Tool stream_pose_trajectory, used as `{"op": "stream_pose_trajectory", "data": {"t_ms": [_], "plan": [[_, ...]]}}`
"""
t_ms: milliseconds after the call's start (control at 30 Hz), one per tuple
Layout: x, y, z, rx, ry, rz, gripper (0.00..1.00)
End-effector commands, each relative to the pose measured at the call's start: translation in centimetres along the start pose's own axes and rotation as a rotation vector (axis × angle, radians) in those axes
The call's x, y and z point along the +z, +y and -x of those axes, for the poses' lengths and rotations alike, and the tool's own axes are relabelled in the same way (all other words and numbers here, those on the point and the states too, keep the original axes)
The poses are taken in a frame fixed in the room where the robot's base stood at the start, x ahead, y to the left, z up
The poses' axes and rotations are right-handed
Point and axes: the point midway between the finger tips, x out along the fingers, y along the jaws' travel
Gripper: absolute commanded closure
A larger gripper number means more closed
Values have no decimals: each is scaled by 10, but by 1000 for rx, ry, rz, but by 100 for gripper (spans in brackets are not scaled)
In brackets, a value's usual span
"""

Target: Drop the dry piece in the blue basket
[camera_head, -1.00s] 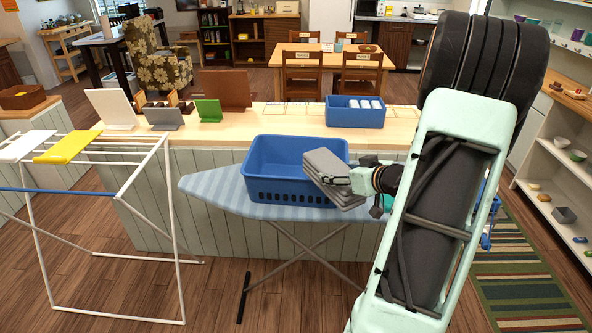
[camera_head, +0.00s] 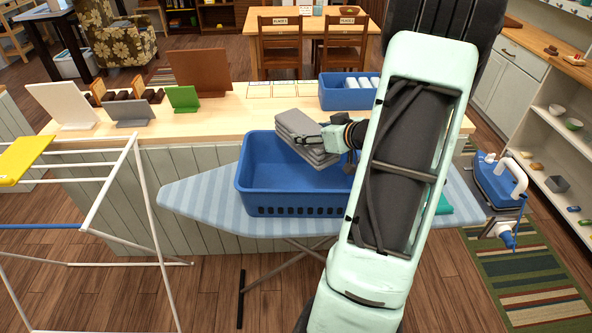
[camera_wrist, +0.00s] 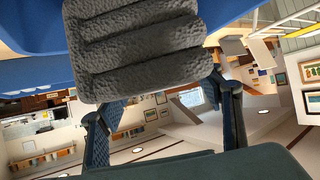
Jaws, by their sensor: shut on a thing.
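A folded grey cloth (camera_head: 308,137) is in my gripper (camera_head: 335,138), which is shut on its right edge. The cloth is over the back right part of the blue basket (camera_head: 290,197), tilted, around rim height. The basket stands on the striped ironing board (camera_head: 190,194) and its visible inside looks empty. In the wrist view the cloth's thick folds (camera_wrist: 135,45) fill the top middle, with my two fingers (camera_wrist: 160,115) below it and blue at the top left. My arm hides the right end of the basket.
A drying rack (camera_head: 120,185) with a yellow cloth (camera_head: 22,158) stands at the left. A counter with a smaller blue bin (camera_head: 348,93) of white rolls is behind the board. An iron (camera_head: 497,180) and a teal cloth (camera_head: 444,205) are at the board's right end.

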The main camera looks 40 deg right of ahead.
Motion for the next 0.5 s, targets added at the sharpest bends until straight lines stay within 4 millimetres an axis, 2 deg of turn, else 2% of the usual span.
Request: {"op": "stream_pose_trajectory", "data": {"t_ms": [267,500], "plan": [[11,0,-6,-1,1,-2,83],[38,0,-21,0,2,0,83]]}}
